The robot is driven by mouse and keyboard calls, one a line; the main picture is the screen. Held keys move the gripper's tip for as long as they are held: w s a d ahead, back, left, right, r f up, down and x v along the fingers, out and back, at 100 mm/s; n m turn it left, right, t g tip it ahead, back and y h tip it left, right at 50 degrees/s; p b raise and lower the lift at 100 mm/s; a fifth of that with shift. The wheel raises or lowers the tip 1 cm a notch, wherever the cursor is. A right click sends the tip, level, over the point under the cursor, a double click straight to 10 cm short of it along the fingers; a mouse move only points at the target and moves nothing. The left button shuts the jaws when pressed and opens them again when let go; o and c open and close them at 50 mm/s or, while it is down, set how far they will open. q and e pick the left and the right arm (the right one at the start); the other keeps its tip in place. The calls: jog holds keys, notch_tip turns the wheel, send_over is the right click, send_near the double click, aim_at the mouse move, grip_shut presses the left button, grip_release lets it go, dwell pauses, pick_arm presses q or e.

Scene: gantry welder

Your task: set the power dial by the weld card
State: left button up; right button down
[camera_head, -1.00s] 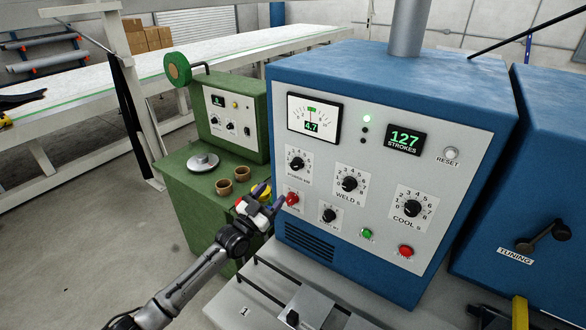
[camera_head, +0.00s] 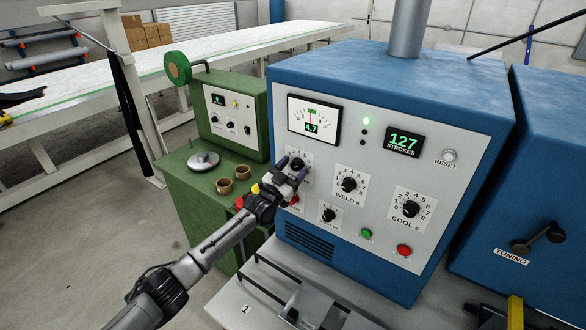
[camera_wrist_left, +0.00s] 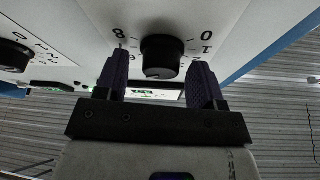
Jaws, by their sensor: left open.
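The power dial (camera_head: 297,164) is the black knob at the upper left of the blue welder's grey front panel, partly covered by my left gripper in the head view. My left gripper (camera_head: 291,168) is open at this dial. In the left wrist view the black knob (camera_wrist_left: 163,57) shows between the two dark finger pads, with a gap on each side. Printed numbers 8, 0 and 1 show around it; its pointer setting is hard to read. The meter (camera_head: 314,118) above reads 4.7. I cannot make out a weld card. My right gripper is not in view.
The weld dial (camera_head: 348,185) and cool dial (camera_head: 411,209) sit to the right, with a smaller dial (camera_head: 329,215) below. Green (camera_head: 366,233) and red (camera_head: 404,250) buttons are lower. A green cabinet (camera_head: 190,190) with brown cups (camera_head: 224,186) stands left of the welder.

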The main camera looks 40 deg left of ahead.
pick_arm(q)
jog(key=shift+c, duration=0.8)
jog(key=c, duration=0.8)
jog(key=shift+o, duration=0.2)
jog(key=shift+n, duration=0.3)
jog(key=n+y, duration=0.2)
jog(key=n, duration=0.1)
jog(key=shift+n+p, duration=0.3)
jog(key=shift+p, duration=0.05)
jog(key=shift+n+y+p, duration=0.5)
jog(key=shift+n+y, duration=0.8)
jog(key=shift+n, duration=0.8)
jog(key=shift+n+g, duration=0.3)
